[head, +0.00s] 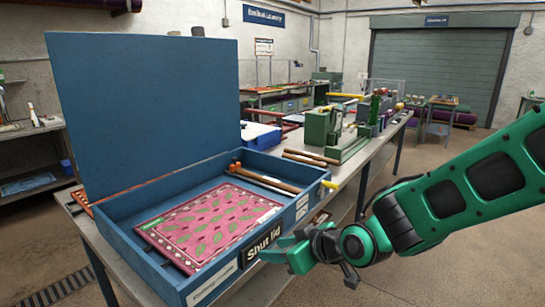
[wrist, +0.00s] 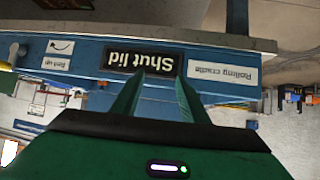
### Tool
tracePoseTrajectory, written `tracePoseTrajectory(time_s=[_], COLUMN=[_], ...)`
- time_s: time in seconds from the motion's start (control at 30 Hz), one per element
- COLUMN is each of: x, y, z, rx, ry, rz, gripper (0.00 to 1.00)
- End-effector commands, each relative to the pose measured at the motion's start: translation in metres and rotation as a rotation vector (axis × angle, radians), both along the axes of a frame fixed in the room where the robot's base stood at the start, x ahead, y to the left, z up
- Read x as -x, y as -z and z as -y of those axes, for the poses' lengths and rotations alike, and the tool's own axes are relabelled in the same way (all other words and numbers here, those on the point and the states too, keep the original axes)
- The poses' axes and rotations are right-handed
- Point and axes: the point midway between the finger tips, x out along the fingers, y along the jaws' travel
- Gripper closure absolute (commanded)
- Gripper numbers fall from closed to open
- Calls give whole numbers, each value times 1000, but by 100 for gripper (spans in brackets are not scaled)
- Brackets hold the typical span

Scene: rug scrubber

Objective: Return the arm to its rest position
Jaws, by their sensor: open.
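My green arm (head: 470,195) reaches in from the right in the head view. My gripper (head: 290,252) is at the front of a blue box (head: 300,195), close to a black "Shut lid" plate (head: 262,244). In the wrist view the two fingers of my gripper (wrist: 155,82) are apart with nothing between them. They point at the "Shut lid" plate (wrist: 144,60), which appears upside down. I cannot tell whether the fingertips touch the plate. The box's blue lid (head: 150,110) stands upright and open.
A pink and green patterned rug (head: 212,222) lies flat in the box, with wooden-handled rods (head: 265,178) behind it. The box stands on a workbench (head: 345,187) that holds a green machine (head: 320,128). Open floor (head: 440,155) lies to the right of the bench.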

Motion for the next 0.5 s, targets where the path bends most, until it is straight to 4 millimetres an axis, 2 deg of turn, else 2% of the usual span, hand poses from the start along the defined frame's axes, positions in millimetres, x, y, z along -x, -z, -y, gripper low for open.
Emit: tracePoseTrajectory(time_s=[0.17, 0.27, 0.3, 0.37, 0.4, 0.5], x=[-6, -1, 3, 15, 25, 60], y=[7, 11, 13, 14, 14, 13], z=[71, 128, 155, 196, 222, 283], rx=[92, 149, 172, 201, 218, 237], ry=[131, 244, 303, 396, 461, 628], rz=[-93, -176, -219, -289, -339, -471], gripper=[60, 60, 60, 60, 60, 60])
